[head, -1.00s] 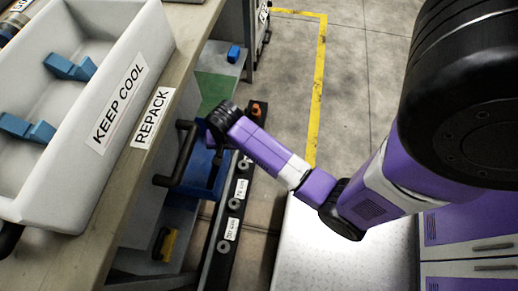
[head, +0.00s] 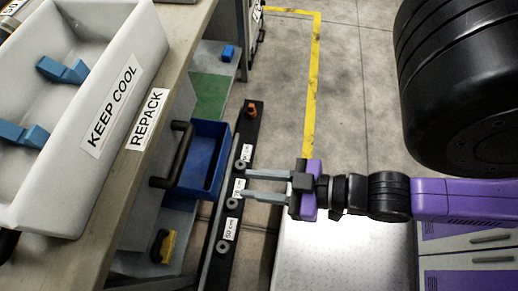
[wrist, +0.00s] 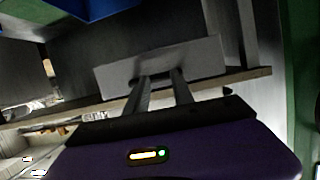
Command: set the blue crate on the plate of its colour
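The blue crate (head: 224,158) is an open-topped box beside the bench, partly hidden by a black handle; I cannot tell what it rests on. A blue shape that may be the crate shows at the top edge of the wrist view (wrist: 105,8). A green plate (head: 209,94) lies on the low shelf beyond it; I see no clear blue plate. My gripper (head: 247,185) is to the right of the crate, its two grey fingers pointing left, parted and empty. The fingers also show in the wrist view (wrist: 160,78).
A white KEEP COOL bin (head: 120,75) with blue pieces stands on the bench (head: 150,135) at left. The black handle (head: 178,160) juts out. A dark labelled rail (head: 236,165) runs along the floor. A small blue block (head: 228,53) sits farther back. Open floor lies right.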

